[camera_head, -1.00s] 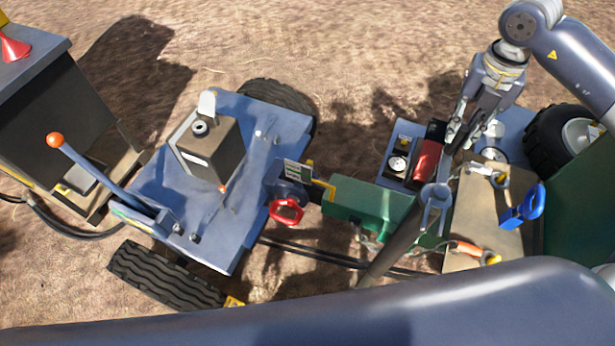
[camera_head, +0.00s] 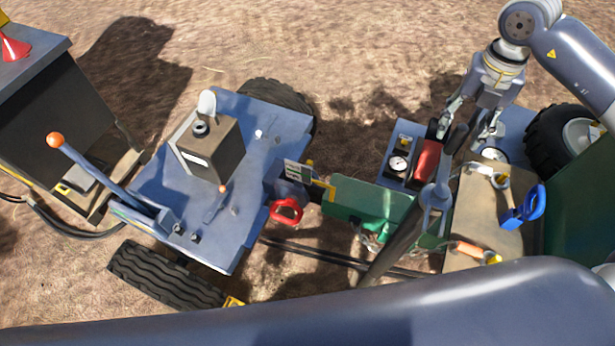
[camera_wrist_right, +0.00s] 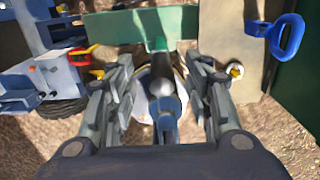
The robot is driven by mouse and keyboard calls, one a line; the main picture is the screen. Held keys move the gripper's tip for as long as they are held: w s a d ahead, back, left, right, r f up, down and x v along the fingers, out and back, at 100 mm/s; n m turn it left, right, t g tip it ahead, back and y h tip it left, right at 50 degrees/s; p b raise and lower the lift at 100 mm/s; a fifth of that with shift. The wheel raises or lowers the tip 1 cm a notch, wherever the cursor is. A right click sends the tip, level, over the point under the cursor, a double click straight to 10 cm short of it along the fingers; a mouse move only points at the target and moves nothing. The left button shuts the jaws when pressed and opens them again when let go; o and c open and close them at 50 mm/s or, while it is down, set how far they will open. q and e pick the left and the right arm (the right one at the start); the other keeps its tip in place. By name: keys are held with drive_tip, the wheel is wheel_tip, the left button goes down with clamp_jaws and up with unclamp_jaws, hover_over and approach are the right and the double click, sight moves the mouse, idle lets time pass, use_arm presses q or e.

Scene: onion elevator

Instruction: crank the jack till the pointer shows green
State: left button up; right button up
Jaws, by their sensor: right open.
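My right gripper (camera_head: 466,134) is open at the right of the head view, above the coupling area. In the right wrist view its fingers (camera_wrist_right: 168,100) stand apart on both sides of a dark rounded knob on a blue stem (camera_wrist_right: 166,125). No firm hold on it shows. In the head view a dark post with a blue-grey top (camera_head: 436,194) stands just below the gripper; it looks like the jack. My left gripper is out of view.
A green drawbar (camera_head: 367,204) runs to the blue cart (camera_head: 262,180) with a red handle (camera_head: 286,210). A red cylinder (camera_head: 427,160) lies close left of the gripper. A blue handle (camera_head: 523,207) stands on the tan board (camera_head: 480,225). My arm crosses the bottom.

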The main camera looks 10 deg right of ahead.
drive_tip(key=shift+r+p, duration=3.3)
drive_tip(key=shift+r, duration=1.3)
drive_tip(key=shift+f, duration=0.1)
